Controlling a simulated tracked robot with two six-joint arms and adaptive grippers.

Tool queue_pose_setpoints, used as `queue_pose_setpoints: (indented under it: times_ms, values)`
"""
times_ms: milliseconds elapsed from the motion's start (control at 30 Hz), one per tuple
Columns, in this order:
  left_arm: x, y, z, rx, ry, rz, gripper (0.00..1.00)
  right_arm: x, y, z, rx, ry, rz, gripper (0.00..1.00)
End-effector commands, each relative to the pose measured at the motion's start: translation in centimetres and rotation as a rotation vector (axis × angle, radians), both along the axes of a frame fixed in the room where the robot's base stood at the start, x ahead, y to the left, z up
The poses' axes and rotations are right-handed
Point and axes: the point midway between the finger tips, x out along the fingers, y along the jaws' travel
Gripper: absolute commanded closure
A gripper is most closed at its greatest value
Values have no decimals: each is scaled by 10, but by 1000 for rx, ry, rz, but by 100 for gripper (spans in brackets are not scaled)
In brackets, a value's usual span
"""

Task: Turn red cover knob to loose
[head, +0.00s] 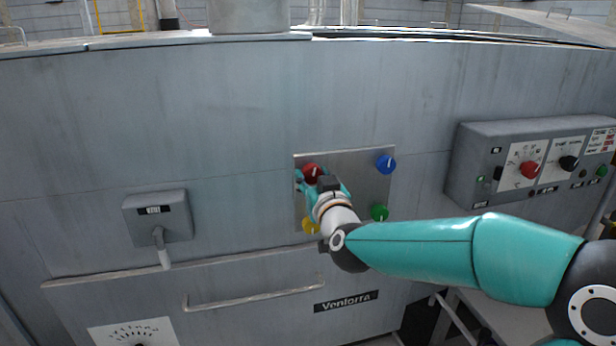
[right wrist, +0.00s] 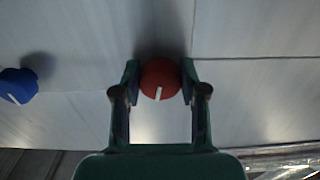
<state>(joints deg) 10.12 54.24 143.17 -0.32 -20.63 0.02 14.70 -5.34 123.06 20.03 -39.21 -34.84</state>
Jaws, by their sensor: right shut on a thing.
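The red cover knob (head: 312,171) sits at the upper left of a square metal plate (head: 345,165) on the grey machine wall. My right gripper (head: 318,180) is at the red knob, and the gripper and wrist cover part of it in the head view. In the right wrist view the red knob (right wrist: 160,79) is between the two fingertips of the right gripper (right wrist: 160,82), which are shut on its sides. The white mark on the knob points down and slightly left in that view. My left gripper is not in view.
On the same plate are a blue knob (head: 386,164), a green knob (head: 379,213) and a partly hidden yellow knob (head: 310,226). A control box (head: 480,165) juts out at right. A lever box (head: 157,217) and a handle bar (head: 250,296) are at left and below.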

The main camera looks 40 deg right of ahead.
Motion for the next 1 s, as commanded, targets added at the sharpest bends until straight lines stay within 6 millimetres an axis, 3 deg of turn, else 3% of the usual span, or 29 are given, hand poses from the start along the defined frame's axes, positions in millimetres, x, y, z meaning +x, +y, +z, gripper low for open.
queue_pose_setpoints:
  times_ms: [667, 700, 833, 1000]
  values:
    - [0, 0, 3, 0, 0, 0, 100, 1, 1, -2, -70, 43, 5, 93]
    - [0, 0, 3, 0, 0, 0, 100, 1, 1, -2, -70, 43, 5, 56]
    - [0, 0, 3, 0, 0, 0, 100, 1, 1, -2, -70, 42, 4, 34]
    - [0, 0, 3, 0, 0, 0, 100, 0, 0, -1, -69, 40, 2, 32]
